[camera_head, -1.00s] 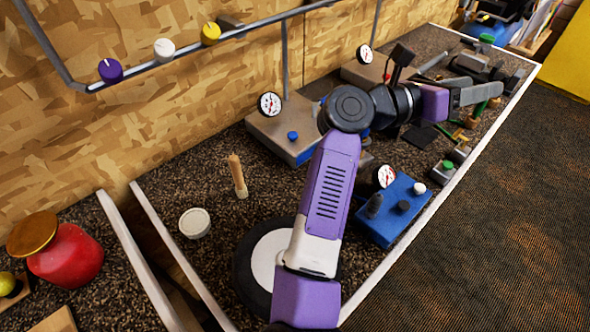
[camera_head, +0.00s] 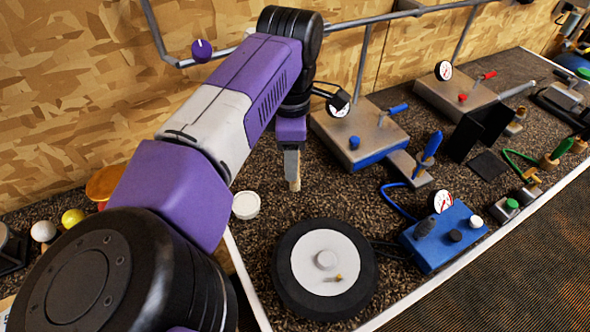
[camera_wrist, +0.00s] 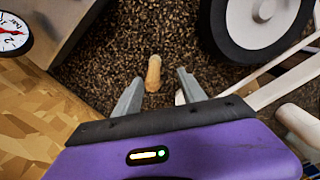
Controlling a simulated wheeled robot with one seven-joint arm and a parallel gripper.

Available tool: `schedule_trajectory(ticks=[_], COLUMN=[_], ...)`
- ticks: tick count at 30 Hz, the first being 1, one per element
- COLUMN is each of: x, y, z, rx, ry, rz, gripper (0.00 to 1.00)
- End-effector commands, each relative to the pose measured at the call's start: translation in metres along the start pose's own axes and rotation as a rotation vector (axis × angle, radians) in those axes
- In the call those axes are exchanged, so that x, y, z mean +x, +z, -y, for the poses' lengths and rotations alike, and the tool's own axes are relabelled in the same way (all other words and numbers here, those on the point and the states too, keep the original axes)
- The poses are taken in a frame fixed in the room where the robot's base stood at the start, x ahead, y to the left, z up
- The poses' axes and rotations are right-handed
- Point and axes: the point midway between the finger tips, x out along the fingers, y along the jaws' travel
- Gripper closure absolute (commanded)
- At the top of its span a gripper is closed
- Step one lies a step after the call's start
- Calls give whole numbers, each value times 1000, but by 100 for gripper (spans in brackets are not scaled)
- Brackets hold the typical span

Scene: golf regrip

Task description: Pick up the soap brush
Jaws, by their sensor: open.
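A tan, wooden-looking upright piece, which I take to be the soap brush (camera_wrist: 153,74), stands on the speckled dark bench top. In the wrist view it is between and a little beyond the two fingertips of my gripper (camera_wrist: 158,80). The fingers are apart, with nothing held. In the head view my gripper (camera_head: 291,165) points down over the brush, and only the brush's lower end (camera_head: 295,184) shows below the fingers. Whether the fingers touch it cannot be told.
A white round tub (camera_head: 246,205) stands close to the left of the brush. A black wheel with a white disc (camera_head: 325,268) lies in front. A grey box with a gauge (camera_head: 350,125) stands behind right, and a blue box (camera_head: 440,243) to the right.

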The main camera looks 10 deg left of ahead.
Motion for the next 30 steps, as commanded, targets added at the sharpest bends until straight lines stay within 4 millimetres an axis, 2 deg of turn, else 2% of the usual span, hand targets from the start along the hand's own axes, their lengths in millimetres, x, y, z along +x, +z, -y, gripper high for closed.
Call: schedule_trajectory(ticks=[5, 13, 23, 30], x=[16, 53, 61, 61], y=[3, 8, 7, 7], z=[-2, -8, -8, -8], rx=[0, -1, 0, 0], ry=[-1, 0, 2, 2], rz=[4, 6, 4, 4], gripper=[52, 52, 52, 97])
